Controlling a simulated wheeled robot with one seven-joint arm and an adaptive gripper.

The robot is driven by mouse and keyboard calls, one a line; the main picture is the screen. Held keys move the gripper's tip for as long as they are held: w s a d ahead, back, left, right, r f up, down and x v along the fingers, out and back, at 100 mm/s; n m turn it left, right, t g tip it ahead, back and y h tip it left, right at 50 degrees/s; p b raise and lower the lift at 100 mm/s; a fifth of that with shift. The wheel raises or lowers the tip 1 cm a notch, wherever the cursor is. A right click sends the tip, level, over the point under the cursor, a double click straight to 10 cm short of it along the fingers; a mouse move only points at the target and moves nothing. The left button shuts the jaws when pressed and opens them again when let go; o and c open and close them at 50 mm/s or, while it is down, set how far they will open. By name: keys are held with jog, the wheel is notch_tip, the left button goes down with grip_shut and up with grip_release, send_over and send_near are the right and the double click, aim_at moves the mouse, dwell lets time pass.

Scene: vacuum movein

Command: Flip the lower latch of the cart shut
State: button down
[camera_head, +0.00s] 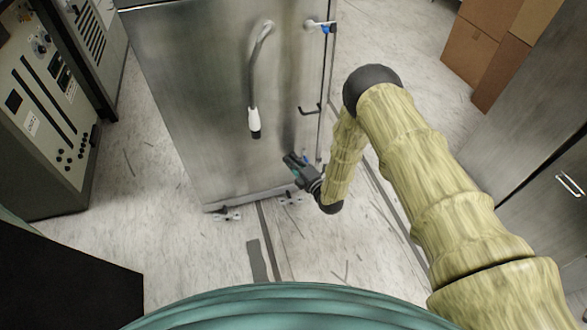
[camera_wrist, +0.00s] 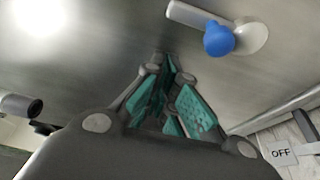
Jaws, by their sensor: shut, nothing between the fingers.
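The cart (camera_head: 195,95) is a tall steel cabinet on casters in the middle of the head view. Its lower latch shows only as a bit of blue (camera_head: 306,159) low on the right edge, mostly hidden by my gripper (camera_head: 291,162). In the wrist view, the latch (camera_wrist: 256,36) has a pale round base, a pale lever reaching left and a blue knob. My gripper (camera_wrist: 167,68) is shut and empty, with teal finger pads. Its tips are below and left of the blue knob in that view, apart from it and close to the steel panel.
An upper latch (camera_head: 322,26) with a blue part is high on the cart's right edge. A hose with a white end (camera_head: 253,118) hangs on the cart's face. A control cabinet (camera_head: 45,110) stands left, cardboard boxes (camera_head: 490,45) back right, and a steel cabinet (camera_head: 535,150) right.

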aim_at(305, 160)
jog(key=shift+w+d+b, duration=0.15)
jog(key=shift+w+d, duration=0.05)
jog(key=shift+d, duration=0.5)
jog(key=shift+w+d+b, duration=0.15)
jog(key=shift+w+d, duration=0.05)
jog(key=shift+d, duration=0.45)
jog(key=shift+w, duration=0.1)
